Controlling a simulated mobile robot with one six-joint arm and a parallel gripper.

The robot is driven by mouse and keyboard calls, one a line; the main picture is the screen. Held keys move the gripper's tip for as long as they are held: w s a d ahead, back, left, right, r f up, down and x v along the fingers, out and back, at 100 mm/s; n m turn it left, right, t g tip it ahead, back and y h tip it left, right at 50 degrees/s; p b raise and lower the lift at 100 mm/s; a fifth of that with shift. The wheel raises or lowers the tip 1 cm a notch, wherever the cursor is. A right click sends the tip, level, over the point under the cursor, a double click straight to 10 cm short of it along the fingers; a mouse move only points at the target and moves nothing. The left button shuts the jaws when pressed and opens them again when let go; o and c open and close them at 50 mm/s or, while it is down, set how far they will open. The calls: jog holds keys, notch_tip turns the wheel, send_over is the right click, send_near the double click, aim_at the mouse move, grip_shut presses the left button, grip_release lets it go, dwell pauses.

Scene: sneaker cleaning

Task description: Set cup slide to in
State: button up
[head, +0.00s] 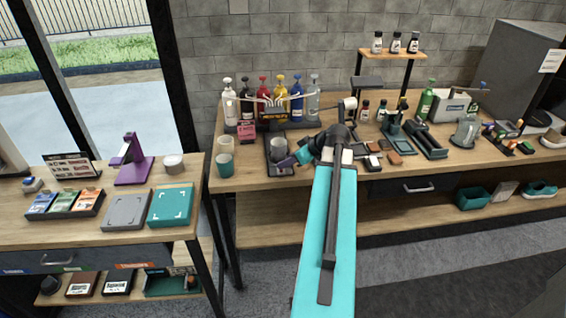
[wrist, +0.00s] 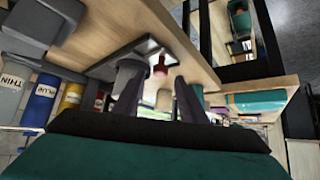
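A grey cup (head: 277,147) stands on a dark tray-like fixture (head: 271,172) on the long bench; this looks like the cup slide, though I cannot tell how far in it sits. In the wrist view the grey cup (wrist: 129,72) and the fixture's grey edge (wrist: 152,47) show close ahead. A small red-topped part (wrist: 159,64) shows between my fingers. My gripper (head: 284,164) is at the fixture's front right, beside the cup. Its purple fingers (wrist: 155,92) are apart in the wrist view, with no hold visible. My arm hides part of the bench behind.
Two cups (head: 225,164) stand at the bench's left end. A row of paint bottles (head: 263,94) stands behind the fixture. Brushes and small blocks (head: 373,161) lie to the right. A side table (head: 100,230) with a purple stand (head: 133,160) is at left, across a gap.

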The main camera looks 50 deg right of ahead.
jog(key=shift+x, duration=1.5)
grip_shut()
